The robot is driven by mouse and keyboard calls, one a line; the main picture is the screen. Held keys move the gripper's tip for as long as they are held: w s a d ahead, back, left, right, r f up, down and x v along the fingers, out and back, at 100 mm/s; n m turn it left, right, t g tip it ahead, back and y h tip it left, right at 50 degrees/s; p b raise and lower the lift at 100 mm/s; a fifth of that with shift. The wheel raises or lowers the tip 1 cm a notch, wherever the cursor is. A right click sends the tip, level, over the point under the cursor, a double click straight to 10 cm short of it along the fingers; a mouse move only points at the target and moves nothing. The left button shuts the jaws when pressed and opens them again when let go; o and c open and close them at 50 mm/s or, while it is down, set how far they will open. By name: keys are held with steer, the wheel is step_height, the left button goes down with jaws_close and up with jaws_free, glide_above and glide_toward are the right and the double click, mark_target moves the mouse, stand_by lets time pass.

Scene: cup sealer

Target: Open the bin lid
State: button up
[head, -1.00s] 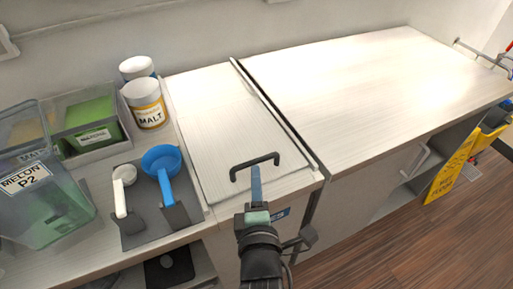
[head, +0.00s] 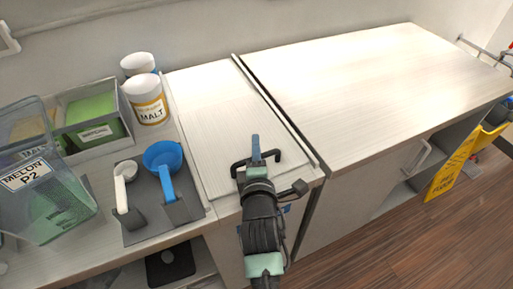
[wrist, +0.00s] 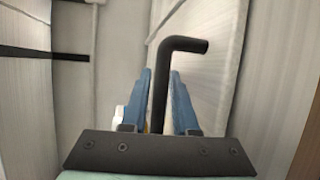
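The bin lid (head: 215,120) is a pale wood-grain panel lying flat and shut in the counter, in the head view. Its black bar handle (head: 238,164) is at the lid's front edge. My gripper (head: 256,147) is over the handle, its blue fingertips past the bar. In the wrist view the handle (wrist: 160,85) stands between the two blue fingers of my gripper (wrist: 160,90), with a small gap on each side. The gripper is open. My wrist hides part of the lid's front edge in the head view.
Left of the lid are a blue scoop (head: 163,158), a white scoop (head: 123,180), a MALT jar (head: 148,105) and a MELON container (head: 45,195). A wide bare counter (head: 370,85) lies to the right.

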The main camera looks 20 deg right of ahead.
jaws_close()
stand_by(1.2)
